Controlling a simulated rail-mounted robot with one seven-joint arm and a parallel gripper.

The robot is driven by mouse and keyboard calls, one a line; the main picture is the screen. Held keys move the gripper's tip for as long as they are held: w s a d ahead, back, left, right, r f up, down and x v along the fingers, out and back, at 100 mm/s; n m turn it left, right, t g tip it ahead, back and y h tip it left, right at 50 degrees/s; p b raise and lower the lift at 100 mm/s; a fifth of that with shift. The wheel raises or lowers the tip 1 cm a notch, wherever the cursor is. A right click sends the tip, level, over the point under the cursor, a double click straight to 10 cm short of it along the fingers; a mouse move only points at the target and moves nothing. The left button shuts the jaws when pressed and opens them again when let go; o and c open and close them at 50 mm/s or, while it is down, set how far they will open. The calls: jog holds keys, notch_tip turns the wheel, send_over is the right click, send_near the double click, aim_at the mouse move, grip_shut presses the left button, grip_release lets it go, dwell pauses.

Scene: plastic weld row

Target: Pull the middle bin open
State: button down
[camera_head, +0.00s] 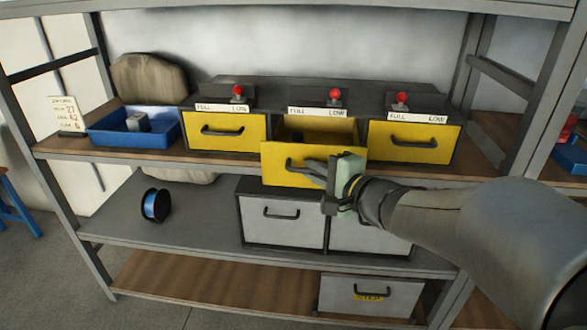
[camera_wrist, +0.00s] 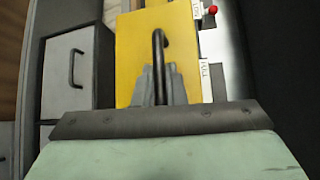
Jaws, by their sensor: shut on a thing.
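The middle yellow bin (camera_head: 271,168) is pulled partly out of its dark housing in the head view, and its open top shows behind the front panel. Its yellow front also fills the centre of the wrist view (camera_wrist: 130,60). My gripper (camera_head: 318,170) is at the bin's front, shut on its dark handle (camera_head: 292,163). In the wrist view the handle (camera_wrist: 160,42) runs between the fingers of the gripper (camera_wrist: 160,85). The gripper hides the right part of the bin front in the head view.
Yellow bins stand closed to the left (camera_head: 222,130) and right (camera_head: 412,142). Red knobs (camera_head: 334,94) sit above each bin. A blue tray (camera_head: 133,137) is at the far left. Grey drawers (camera_head: 282,232) sit on the shelf below. A blue-wound spool (camera_head: 156,205) stands on the lower shelf.

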jog(key=shift+s+a, duration=0.1)
jog(key=shift+s, duration=0.15)
jog(key=c, duration=1.5)
grip_release()
jog(key=v, duration=0.7)
jog(key=shift+s+d+p, duration=0.2)
jog(key=shift+p, duration=0.1)
jog(key=shift+r, duration=0.1)
